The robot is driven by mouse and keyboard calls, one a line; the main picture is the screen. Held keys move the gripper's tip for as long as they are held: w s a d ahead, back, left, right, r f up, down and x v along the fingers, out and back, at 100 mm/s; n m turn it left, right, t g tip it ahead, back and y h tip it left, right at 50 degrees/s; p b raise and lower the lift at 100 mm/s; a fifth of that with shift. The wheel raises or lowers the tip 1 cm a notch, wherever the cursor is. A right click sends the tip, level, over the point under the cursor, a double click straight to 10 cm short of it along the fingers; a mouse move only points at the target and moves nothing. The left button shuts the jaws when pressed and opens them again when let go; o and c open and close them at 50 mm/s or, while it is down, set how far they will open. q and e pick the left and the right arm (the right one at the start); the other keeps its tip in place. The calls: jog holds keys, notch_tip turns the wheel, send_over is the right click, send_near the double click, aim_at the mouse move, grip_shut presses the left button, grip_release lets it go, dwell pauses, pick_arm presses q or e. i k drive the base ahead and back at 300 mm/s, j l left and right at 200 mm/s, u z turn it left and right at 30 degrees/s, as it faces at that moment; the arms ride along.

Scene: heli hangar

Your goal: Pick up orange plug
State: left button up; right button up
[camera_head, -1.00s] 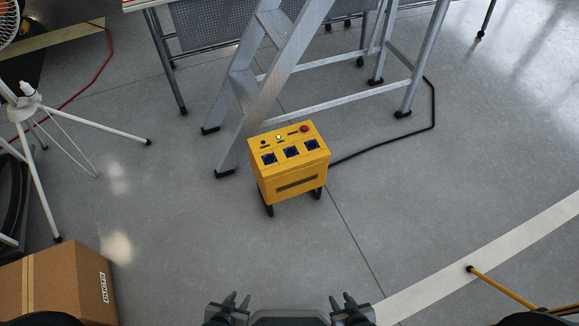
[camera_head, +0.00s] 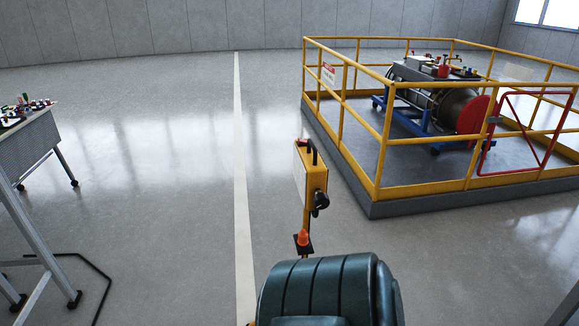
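No thing that is clearly an orange plug shows. A small orange piece (camera_head: 303,238) stands out against a dark square patch below a yellow box; it is too small to tell what it is. The yellow box (camera_head: 316,180) is narrow, with a black knob on its side and a dark loop on top. Neither of my grippers is in view.
A dark ribbed, rounded object (camera_head: 325,290) fills the bottom middle. A yellow-railed platform (camera_head: 372,208) holding an engine on a blue stand (camera_head: 398,118) is at right. A table (camera_head: 28,140) and black cable (camera_head: 100,270) are at left. Floor around the white line (camera_head: 240,180) is clear.

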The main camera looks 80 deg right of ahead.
aim_at(303, 241)
jog(key=z, duration=1.55)
jog(key=i+z, duration=0.15)
jog(key=z, duration=0.65)
jog(key=i+j+z, duration=0.1)
jog(key=z, duration=0.3)
jog(key=i+j+z, duration=0.2)
jog(key=z, duration=0.2)
jog(key=i+j+z, duration=0.1)
jog(key=j+z, duration=0.3)
jog(key=i+j+z, duration=0.1)
jog(key=j+z, duration=0.55)
jog(key=z, duration=0.15)
jog(key=j+z, duration=0.15)
jog(key=j, duration=0.6)
jog(key=j+z, duration=0.2)
jog(key=j, duration=0.55)
jog(key=k+j+z, duration=0.15)
jog(key=j, duration=0.55)
jog(key=k+j, duration=0.1)
jog(key=j, duration=0.7)
